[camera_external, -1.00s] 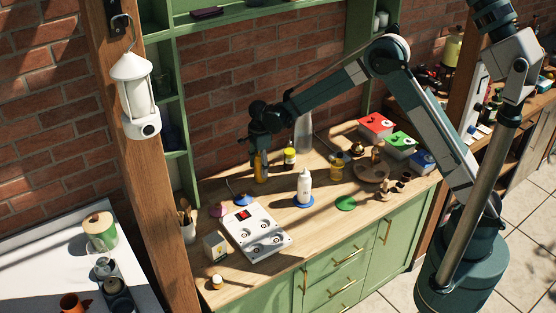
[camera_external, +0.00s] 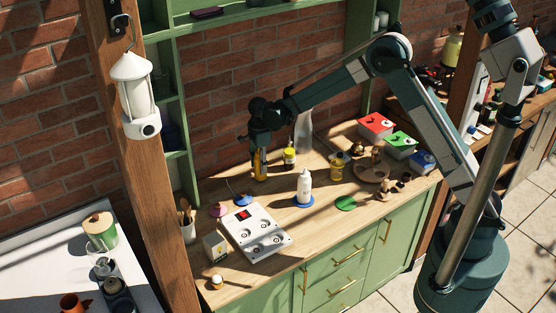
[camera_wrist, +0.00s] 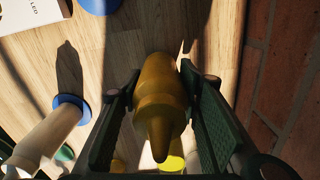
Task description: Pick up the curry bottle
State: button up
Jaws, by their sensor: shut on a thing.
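The curry bottle is a yellow-orange squeeze bottle (camera_wrist: 160,95) with a pointed tip, standing between the jaws in the wrist view. In the external view the bottle (camera_external: 260,168) is at the back left of the wooden table, below my gripper (camera_external: 259,153). My gripper, seen also in the wrist view (camera_wrist: 158,98), has a finger on each side of the bottle and is shut on it. The bottle's base looks to be at or very near the tabletop; I cannot tell whether it touches.
A yellow bottle with a dark cap (camera_external: 290,157) stands just right of it. A white bottle (camera_external: 304,186) stands on a blue disc (camera_external: 303,201). A white device (camera_external: 255,232) lies in front. A brick wall (camera_external: 225,100) is close behind.

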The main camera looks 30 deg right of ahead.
jog(key=shift+r, duration=4.35)
